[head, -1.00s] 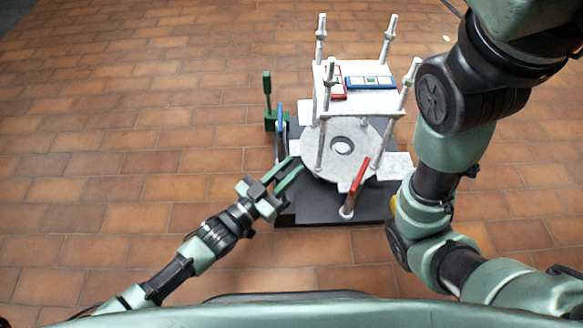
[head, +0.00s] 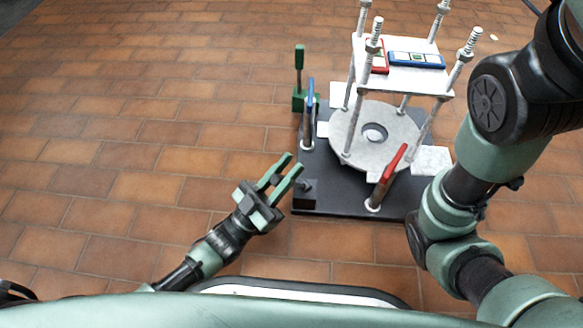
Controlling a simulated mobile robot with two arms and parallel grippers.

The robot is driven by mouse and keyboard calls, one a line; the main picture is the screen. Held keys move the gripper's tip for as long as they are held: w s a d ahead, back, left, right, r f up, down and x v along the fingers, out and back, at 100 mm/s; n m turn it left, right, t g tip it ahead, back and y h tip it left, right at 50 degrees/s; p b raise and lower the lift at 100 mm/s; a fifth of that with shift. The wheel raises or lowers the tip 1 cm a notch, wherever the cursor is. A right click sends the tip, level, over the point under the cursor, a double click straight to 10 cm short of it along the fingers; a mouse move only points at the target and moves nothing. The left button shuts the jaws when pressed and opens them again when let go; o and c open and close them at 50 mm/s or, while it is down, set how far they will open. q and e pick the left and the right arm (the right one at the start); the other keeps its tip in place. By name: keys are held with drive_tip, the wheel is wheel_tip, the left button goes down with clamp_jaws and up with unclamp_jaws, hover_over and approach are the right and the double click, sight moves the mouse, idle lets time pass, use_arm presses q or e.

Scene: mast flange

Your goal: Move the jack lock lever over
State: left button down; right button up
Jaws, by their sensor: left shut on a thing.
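The rig stands on a black base plate (head: 335,195) on the floor. A red lever (head: 394,165) rises tilted from a white collar at its front. A blue lever (head: 309,97) stands upright at its left side, and a green lever (head: 299,68) on a green block stands behind that. I cannot tell which one is the jack lock lever. My left gripper (head: 284,168) is left of the plate's front left corner, away from these levers. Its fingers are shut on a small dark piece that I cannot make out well. My right gripper is out of view.
A grey round flange (head: 362,144) with a central hole lies under a white top plate (head: 400,76) on threaded posts. A black block (head: 305,190) sits at the plate's front left corner. My right arm crosses the right side. Tiled floor at left is clear.

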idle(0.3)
use_arm(q)
drive_tip(key=c, duration=1.2)
unclamp_jaws()
drive_tip(key=shift+c, duration=0.2)
drive_tip(key=shift+s+a, duration=0.1)
drive_tip(key=shift+s+a+f, duration=0.2)
drive_tip(key=shift+f, duration=0.05)
drive_tip(key=p+v, duration=0.2)
drive_tip(key=v, duration=0.5)
drive_tip(key=shift+d, duration=0.1)
